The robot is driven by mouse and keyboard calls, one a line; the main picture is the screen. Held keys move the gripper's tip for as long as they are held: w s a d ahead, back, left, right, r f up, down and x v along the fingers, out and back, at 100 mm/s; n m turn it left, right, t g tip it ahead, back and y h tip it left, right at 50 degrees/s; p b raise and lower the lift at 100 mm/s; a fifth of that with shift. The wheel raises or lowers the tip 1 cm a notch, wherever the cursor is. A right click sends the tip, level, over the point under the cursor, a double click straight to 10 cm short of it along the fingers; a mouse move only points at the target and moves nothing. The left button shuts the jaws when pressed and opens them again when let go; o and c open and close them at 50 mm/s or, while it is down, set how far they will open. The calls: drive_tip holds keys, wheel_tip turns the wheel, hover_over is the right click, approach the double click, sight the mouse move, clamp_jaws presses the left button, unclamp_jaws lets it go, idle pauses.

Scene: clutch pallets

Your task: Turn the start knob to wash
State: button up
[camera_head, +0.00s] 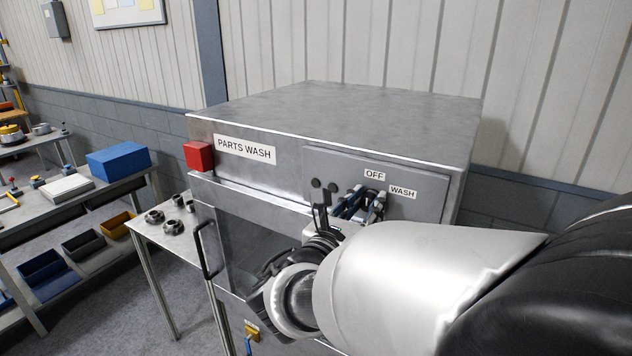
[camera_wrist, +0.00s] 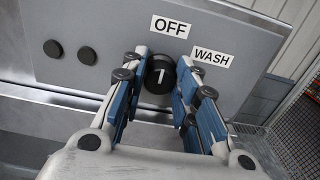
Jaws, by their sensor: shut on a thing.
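The start knob (camera_wrist: 160,75) is round and black with a short white mark. It sits on the grey control panel (camera_head: 425,199) of the parts washer (camera_head: 360,118). The white mark stands nearly upright in the wrist view, pointing roughly toward the OFF label (camera_wrist: 171,26). The WASH label (camera_wrist: 212,57) is to the right and lower. My gripper (camera_wrist: 160,82) is shut on the knob, with one blue-padded finger on each side of it. In the head view my gripper (camera_head: 360,202) reaches the panel and mostly hides the knob.
Two small black buttons (camera_wrist: 71,50) are left of the knob. A red box (camera_head: 198,156) is at the washer's left corner, above a door handle (camera_head: 207,250). A side table (camera_head: 180,243) with metal parts stands left. A wire mesh (camera_wrist: 297,103) is at right.

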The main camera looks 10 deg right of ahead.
drive_tip(key=shift+m+b, duration=0.4)
drive_tip(key=shift+b, duration=0.15)
drive_tip(key=m+b, duration=0.1)
drive_tip(key=b, duration=0.2)
drive_tip(key=shift+f+m, duration=0.15)
drive_tip(key=shift+m, duration=0.25)
drive_tip(key=m+b, duration=0.3)
drive_tip(key=b, duration=0.2)
drive_tip(key=shift+d+m, duration=0.1)
drive_tip(key=shift+m, duration=0.2)
drive_tip(key=m+b, duration=0.4)
drive_tip(key=b, duration=0.2)
drive_tip(key=shift+s+m, duration=0.1)
drive_tip(key=shift+m, duration=0.2)
drive_tip(key=shift+m+b, duration=0.5)
drive_tip(key=shift+b, duration=0.4)
drive_tip(key=shift+r, duration=0.2)
drive_tip(key=o, duration=1)
drive_tip(key=shift+d+f, duration=0.1)
